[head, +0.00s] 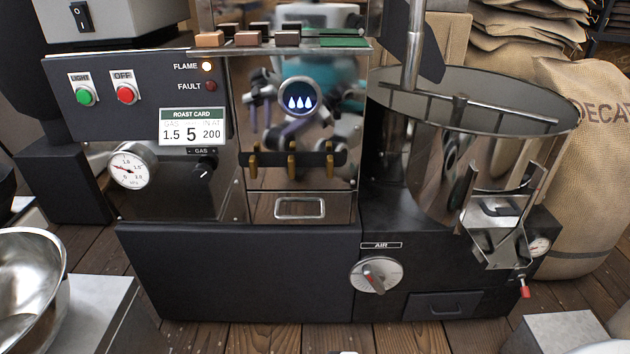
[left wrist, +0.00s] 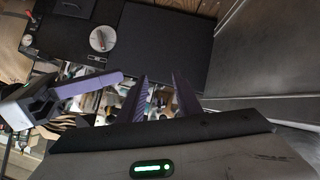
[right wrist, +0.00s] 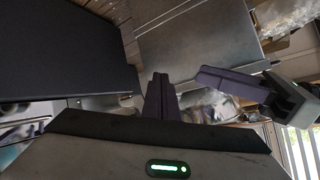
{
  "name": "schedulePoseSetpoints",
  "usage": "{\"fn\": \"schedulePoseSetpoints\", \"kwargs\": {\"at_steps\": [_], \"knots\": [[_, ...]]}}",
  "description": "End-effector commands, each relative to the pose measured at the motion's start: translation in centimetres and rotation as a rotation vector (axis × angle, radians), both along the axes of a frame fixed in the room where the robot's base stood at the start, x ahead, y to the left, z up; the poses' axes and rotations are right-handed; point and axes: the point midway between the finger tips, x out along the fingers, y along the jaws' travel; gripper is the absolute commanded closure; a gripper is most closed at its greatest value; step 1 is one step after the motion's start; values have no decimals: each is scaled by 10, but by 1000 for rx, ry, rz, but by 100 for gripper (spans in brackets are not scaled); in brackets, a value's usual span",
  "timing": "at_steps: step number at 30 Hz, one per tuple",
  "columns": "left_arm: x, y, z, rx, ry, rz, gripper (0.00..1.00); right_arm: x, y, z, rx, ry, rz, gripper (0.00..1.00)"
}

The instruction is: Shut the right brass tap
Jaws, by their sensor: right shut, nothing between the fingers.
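Three brass taps sit on a dark horizontal rail on the polished front panel in the head view. The right brass tap (head: 329,160) is at the rail's right end, and its lever looks upright. The middle tap (head: 291,160) and left tap (head: 253,160) look much the same. A blue-lit round display (head: 300,98) is above them. Neither gripper shows in the head view. My left gripper (left wrist: 158,84) is open and empty in the left wrist view. My right gripper (right wrist: 158,80) is shut and empty in the right wrist view. I cannot make out the taps in the wrist views.
The roaster's drawer (head: 299,208) is below the taps. The air dial (head: 376,275) and round cooling bin (head: 480,100) are to the right. The gas gauge (head: 132,166) is left. A metal bowl (head: 28,285) stands at lower left. The space before the taps looks clear.

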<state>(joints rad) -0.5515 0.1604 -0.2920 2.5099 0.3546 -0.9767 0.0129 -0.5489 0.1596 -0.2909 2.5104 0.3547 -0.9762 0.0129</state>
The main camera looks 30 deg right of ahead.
Motion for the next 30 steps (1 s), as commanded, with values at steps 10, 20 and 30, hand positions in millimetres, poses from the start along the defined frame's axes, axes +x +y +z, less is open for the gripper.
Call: {"fn": "schedulePoseSetpoints", "kwargs": {"at_steps": [10, 20, 30], "knots": [[3, 4, 9, 12, 3, 20, 47, 14, -7, 11, 60, 12, -73, 100], [0, 48, 28, 166, 53, 135, 47, 113, -137, 76, 659, -12, -718, 100], [-25, 84, 27, 301, 71, 175, 47, 109, -292, 113, 1203, -236, -1136, 100]]}}
